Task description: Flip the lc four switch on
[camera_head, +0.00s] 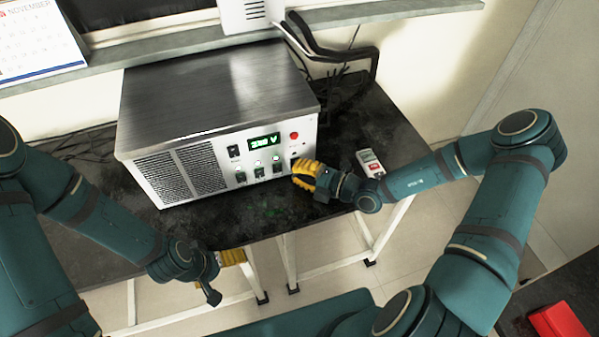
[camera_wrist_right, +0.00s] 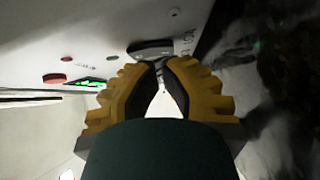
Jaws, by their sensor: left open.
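A grey metal box (camera_head: 225,85) stands on the dark table, and its front panel carries a lower row of small dark switches (camera_head: 258,172). My right gripper (camera_head: 300,170) is at the right end of this row and hides part of the panel there. In the right wrist view its yellow-backed fingertips (camera_wrist_right: 159,66) are together, just below a dark switch (camera_wrist_right: 150,46) with a label I cannot read. I cannot tell whether they touch it or which way it is set. My left gripper (camera_head: 228,262) is low, in front of the table edge, away from the box, open.
The panel has a green display (camera_head: 264,142) and a red button (camera_head: 294,135). A small grey device with a red button (camera_head: 371,163) lies on the table near my right wrist. Black cables (camera_head: 335,50) run behind the box. A calendar (camera_head: 38,45) stands on the sill.

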